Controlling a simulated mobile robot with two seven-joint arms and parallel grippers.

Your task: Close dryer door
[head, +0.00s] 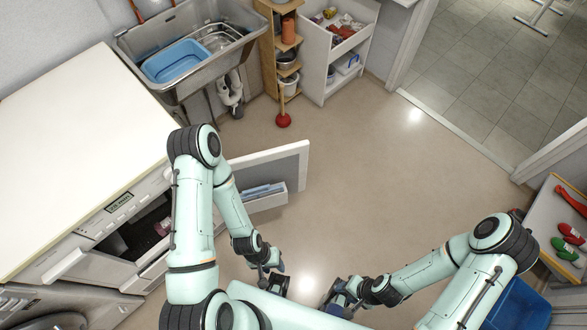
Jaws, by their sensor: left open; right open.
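The white door (293,163) stands open, reaching out to the right from the white machine with a display (122,206) at the left. A shelf-like holder (270,199) with bluish contents is on the door's near side. The machine's dark opening (140,238) is exposed, with something reddish inside. My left arm covers the part of the door nearest the machine. My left gripper (274,283) is open and empty, low in front of the door and apart from it. My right gripper (339,300) is open and empty, further right, away from the door.
A steel sink (160,40) with a blue basin (176,62) stands behind. A red plunger (283,120) stands on the floor before the shelves. A blue bin (520,305) is at lower right. The floor (370,180) right of the door is clear.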

